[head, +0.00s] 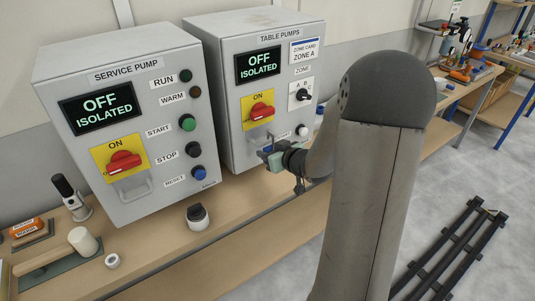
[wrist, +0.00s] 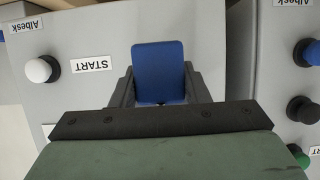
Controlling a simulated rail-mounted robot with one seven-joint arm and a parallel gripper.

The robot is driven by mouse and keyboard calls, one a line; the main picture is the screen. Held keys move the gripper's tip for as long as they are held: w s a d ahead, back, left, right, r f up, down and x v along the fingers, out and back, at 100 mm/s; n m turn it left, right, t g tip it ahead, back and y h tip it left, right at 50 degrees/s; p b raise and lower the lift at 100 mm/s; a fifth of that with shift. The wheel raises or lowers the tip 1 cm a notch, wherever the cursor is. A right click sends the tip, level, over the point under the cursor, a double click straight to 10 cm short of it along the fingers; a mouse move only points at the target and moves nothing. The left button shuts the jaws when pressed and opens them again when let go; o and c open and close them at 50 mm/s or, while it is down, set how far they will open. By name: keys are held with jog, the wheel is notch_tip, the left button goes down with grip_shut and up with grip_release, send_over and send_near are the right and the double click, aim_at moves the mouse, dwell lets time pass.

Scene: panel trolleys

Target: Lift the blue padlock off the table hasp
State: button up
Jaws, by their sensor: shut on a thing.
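The blue padlock (wrist: 158,68) sits between the two dark fingers of my gripper (wrist: 158,85) in the wrist view, and the gripper is shut on it. In the head view, my gripper (head: 266,152) is in front of the lower part of the TABLE PUMPS panel (head: 222,110), just below its red switch (head: 262,111). The hasp under that switch is mostly hidden by my gripper. The padlock's shackle is hidden, so I cannot tell whether it is still through the hasp. The TABLE PUMPS display (head: 258,65) reads OFF ISOLATED.
The SERVICE PUMP panel (head: 160,105) stands close on the left, with an empty hasp (head: 133,190). A dark-topped jar (head: 197,216) stands on the bench (head: 235,210) below.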

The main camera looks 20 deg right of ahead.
jog(key=shift+s+d+p, duration=0.2)
jog(key=shift+s+d, duration=0.05)
jog(key=shift+s, duration=1.15)
jog(key=shift+s+d+p, duration=0.2)
jog(key=shift+s, duration=1.15)
